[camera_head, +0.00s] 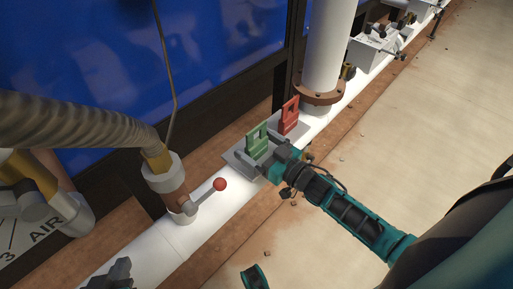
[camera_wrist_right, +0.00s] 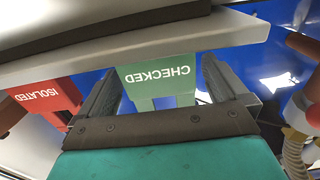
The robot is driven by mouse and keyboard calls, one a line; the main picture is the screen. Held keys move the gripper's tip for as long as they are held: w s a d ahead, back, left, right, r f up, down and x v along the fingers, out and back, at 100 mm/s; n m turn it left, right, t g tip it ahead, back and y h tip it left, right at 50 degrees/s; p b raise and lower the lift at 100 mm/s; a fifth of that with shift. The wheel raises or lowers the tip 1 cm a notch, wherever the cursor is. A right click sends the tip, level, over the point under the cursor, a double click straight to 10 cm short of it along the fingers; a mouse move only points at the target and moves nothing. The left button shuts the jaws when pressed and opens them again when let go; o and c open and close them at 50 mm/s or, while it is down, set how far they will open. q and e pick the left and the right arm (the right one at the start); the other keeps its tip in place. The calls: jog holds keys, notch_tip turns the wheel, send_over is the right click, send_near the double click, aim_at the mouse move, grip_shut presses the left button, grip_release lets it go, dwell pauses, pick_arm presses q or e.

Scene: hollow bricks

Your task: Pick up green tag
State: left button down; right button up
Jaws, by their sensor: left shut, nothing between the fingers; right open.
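My right gripper (camera_head: 272,164) is at the tag's front side. In the right wrist view its two open fingers (camera_wrist_right: 160,88) lie one on each side of the tag's lower part, with gaps visible. My left gripper (camera_head: 118,274) is shut and empty at the bottom left edge, far from the tag, partly cut off.
A red tag (camera_head: 290,115), lettered ISOLATED (camera_wrist_right: 45,97), stands close beside the green one. A valve lever with a red knob (camera_head: 219,184) is to the left. A white flanged pipe (camera_head: 325,50) rises behind right. A thick hose (camera_head: 75,120) hangs at left.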

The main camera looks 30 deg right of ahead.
pick_arm(q)
jog(key=shift+d+f, duration=0.1)
jog(key=shift+f, duration=0.15)
pick_arm(e)
jog(key=shift+x, duration=1.05)
pick_arm(q)
jog(key=shift+d+r, duration=0.1)
jog(key=shift+r, duration=0.2)
pick_arm(e)
jog(key=shift+w, duration=0.1)
pick_arm(q)
jog(key=shift+f, duration=0.25)
pick_arm(e)
jog(key=c, duration=1.1)
jog(key=shift+r, duration=0.1)
